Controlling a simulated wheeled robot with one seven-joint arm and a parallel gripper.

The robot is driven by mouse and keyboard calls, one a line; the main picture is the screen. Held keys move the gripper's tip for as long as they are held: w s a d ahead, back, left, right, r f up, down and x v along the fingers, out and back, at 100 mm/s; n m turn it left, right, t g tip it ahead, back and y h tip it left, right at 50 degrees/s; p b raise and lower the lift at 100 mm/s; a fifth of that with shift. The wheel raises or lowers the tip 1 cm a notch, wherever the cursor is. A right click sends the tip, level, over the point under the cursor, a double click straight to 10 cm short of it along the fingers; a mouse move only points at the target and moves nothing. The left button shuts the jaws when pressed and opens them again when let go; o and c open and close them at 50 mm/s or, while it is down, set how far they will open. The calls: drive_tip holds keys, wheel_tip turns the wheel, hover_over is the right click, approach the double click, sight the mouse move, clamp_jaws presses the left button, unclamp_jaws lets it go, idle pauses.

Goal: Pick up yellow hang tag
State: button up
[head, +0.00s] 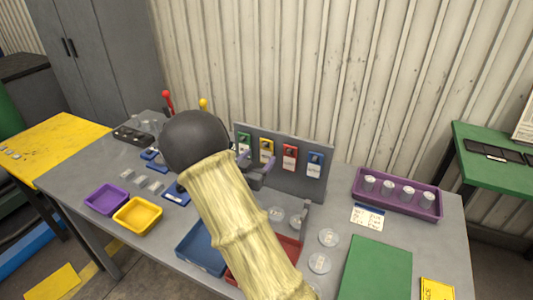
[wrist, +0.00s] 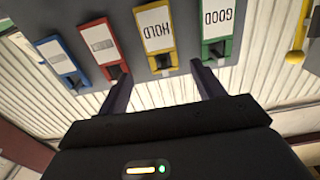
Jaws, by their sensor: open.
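The yellow hang tag (head: 266,150) hangs on the grey upright board (head: 314,187), between a green tag (head: 244,142) and a red tag (head: 290,157). In the wrist view the yellow tag (wrist: 157,30) has a white face reading HOLD, upside down, with a dark peg or clip at its end. My gripper (head: 256,166) is in front of the board near this tag. In the wrist view my gripper (wrist: 165,84) is open and empty. Its two purple fingers point at the board, one either side of the yellow tag's line. I see no contact with the tag.
A blue tag (head: 315,165) hangs right of the red one. Below are a blue tray (head: 200,250), a yellow tray (head: 138,215) and a purple tray (head: 106,199). A purple rack (head: 396,205) with several white-topped jars stands right. My arm hides the table's middle.

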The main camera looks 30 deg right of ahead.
sight(268, 144)
drive_tip(key=p+x, duration=0.1)
drive_tip(key=x, duration=0.4)
drive_tip(key=shift+w+a+r, duration=0.1)
drive_tip(key=shift+w+a, duration=0.05)
drive_tip(key=c, duration=1)
drive_tip(key=shift+r, duration=0.1)
drive_tip(key=shift+c, duration=0.2)
drive_tip(key=r+b+v, duration=0.1)
drive_tip(key=b+v, duration=0.2)
drive_tip(key=v, duration=1.5)
drive_tip(key=shift+r, duration=0.15)
